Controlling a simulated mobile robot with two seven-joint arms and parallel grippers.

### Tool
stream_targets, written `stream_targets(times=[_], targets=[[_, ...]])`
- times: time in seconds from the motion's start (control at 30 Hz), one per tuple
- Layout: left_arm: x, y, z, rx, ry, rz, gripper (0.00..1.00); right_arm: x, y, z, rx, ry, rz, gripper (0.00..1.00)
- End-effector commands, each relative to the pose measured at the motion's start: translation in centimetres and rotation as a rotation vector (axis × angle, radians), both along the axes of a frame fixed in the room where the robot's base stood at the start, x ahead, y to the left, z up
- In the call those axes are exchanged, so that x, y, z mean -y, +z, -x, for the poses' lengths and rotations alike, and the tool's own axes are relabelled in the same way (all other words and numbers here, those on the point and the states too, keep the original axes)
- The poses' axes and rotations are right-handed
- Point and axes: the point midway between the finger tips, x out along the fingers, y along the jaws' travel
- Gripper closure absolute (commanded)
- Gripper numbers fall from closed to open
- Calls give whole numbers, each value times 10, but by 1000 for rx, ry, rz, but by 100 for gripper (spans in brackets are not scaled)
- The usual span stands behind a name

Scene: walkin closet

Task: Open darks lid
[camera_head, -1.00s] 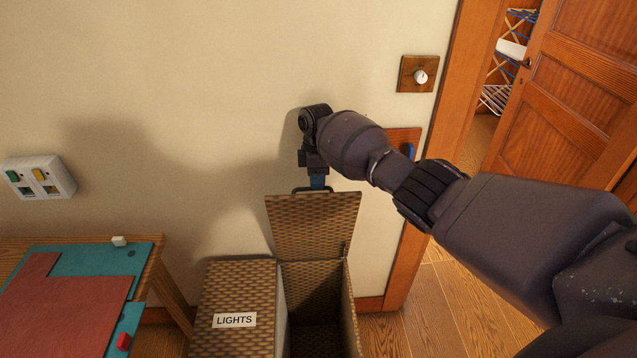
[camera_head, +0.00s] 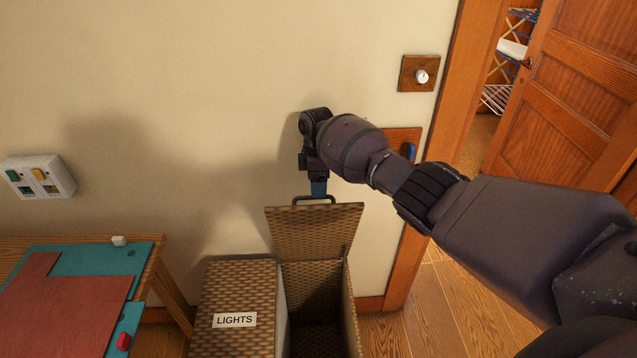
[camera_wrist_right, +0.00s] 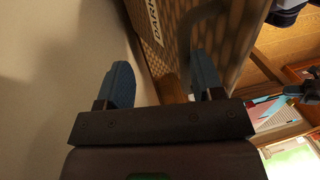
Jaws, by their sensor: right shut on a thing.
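The darks lid (camera_head: 315,230) is the wicker lid of the right-hand hamper compartment. It stands raised, its top edge close to the wall, and the compartment under it is open. My right gripper (camera_head: 318,188) is above the lid's top edge, shut on the dark handle (camera_head: 314,198). In the right wrist view, the fingers (camera_wrist_right: 162,78) point toward the lid (camera_wrist_right: 225,40), and part of its dark-lettered label (camera_wrist_right: 154,20) shows. The exact contact at the handle is hard to see there. My left gripper is not in view.
The closed lights lid (camera_head: 238,285) is on the left compartment. A table (camera_head: 160,270) with a teal and red board (camera_head: 75,300) stands at left. The wall (camera_head: 220,90) is close behind. A doorway and wooden door (camera_head: 575,90) are at right.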

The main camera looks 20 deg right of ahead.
Motion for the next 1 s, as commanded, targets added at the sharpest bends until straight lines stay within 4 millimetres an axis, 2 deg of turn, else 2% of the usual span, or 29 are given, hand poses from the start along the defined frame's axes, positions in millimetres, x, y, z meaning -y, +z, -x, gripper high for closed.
stream_targets(times=[0.03,0.07,0.17,0.6,0.8,1.0], targets=[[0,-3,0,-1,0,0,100,-2,-19,8,-14,-1,-1,59],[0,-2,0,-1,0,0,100,-2,-16,7,-14,-1,-1,62],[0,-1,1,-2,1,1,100,-1,-3,5,-11,-2,-1,62],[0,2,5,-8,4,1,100,3,85,-7,7,-1,-1,62],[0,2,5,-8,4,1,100,4,107,-9,9,1,0,62],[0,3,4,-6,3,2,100,5,113,-10,10,0,1,62]])
